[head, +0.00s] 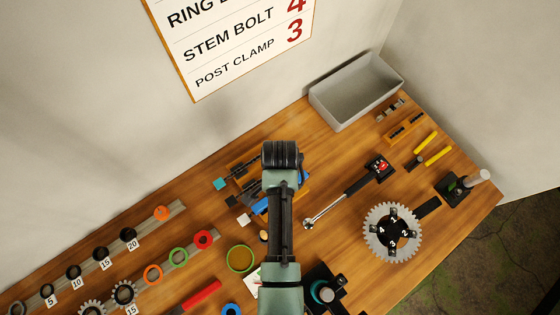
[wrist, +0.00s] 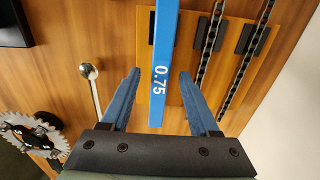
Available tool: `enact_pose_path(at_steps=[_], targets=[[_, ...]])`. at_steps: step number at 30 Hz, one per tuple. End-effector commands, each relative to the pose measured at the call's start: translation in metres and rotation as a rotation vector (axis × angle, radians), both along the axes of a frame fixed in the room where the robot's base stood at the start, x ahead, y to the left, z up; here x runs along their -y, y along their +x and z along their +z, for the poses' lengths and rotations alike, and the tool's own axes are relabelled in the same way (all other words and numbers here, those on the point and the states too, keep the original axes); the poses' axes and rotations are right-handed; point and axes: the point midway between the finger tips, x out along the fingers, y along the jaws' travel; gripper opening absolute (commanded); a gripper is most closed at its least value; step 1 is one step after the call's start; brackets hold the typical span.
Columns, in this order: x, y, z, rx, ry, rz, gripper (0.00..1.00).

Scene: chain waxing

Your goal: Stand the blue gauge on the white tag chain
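The blue gauge (wrist: 162,62), a flat bar marked 0.75, runs lengthwise between my fingers in the wrist view, with a gap on each side. In the head view part of the gauge (head: 261,206) shows beside my arm. My gripper (wrist: 160,76) is open and empty. Two dark chains lie on a wooden board (wrist: 232,42) to the right of the gauge: a nearer chain (wrist: 208,48) and a farther chain (wrist: 245,60). In the head view a white tag (head: 243,220) and a teal tag (head: 219,184) lie by the chain boards. My arm hides much of this area.
A ratchet-like tool (head: 350,195) lies right of my arm, near a toothed sprocket (head: 378,248). A grey bin (head: 355,95) stands at the back right. Coloured rings, including a green one (head: 179,258), lie at the left. Bare bench lies between the chains and the bin.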

Motion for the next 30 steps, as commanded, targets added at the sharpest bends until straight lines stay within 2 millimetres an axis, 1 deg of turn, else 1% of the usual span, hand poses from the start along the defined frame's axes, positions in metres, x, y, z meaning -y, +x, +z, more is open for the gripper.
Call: enact_pose_path(at_steps=[7,11,14,24,26,27,30], targets=[[0.0,0.0,0.001,0.0,0.0,0.0,0.61],[0.0,0.001,0.01,0.002,0.0,0.0,0.61],[0.0,0.001,0.024,0.005,0.0,0.001,0.61],[0.0,0.001,0.096,0.006,0.001,0.0,0.61],[0.0,0.001,0.106,0.005,0.0,0.0,0.61],[0.0,0.0,0.116,0.002,0.0,0.0,0.61],[0.0,0.0,0.126,0.001,0.001,0.0,0.61]])
